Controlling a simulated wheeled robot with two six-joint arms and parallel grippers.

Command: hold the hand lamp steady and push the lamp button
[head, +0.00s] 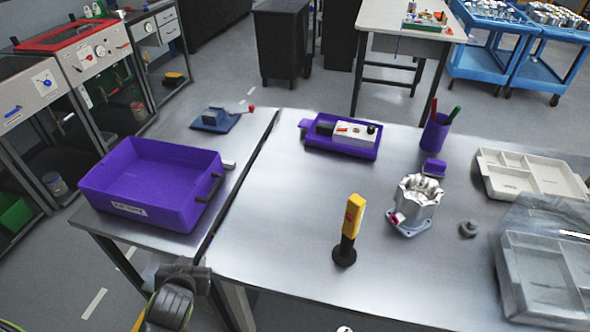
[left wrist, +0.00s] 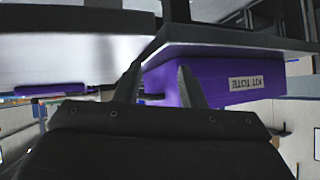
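The hand lamp (head: 350,230) stands upright on the metal table, right of the middle of the head view. It has a yellow upper body and a black lower part and base. A small red patch shows on its yellow side; I cannot tell whether this is the button. My left gripper (head: 187,268) is at the near left, by the table's front edge, apart from the lamp and well to its left. In the left wrist view my left gripper (left wrist: 160,85) has two separated fingers with nothing between them. My right gripper is not in view.
A purple kit tote (head: 150,210) sits left of the table seam; it also shows in the left wrist view (left wrist: 215,85). A metal housing (head: 412,205) stands right of the lamp. A purple tray (head: 340,150) is behind. Grey trays (head: 545,265) are at right. The table's left middle is clear.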

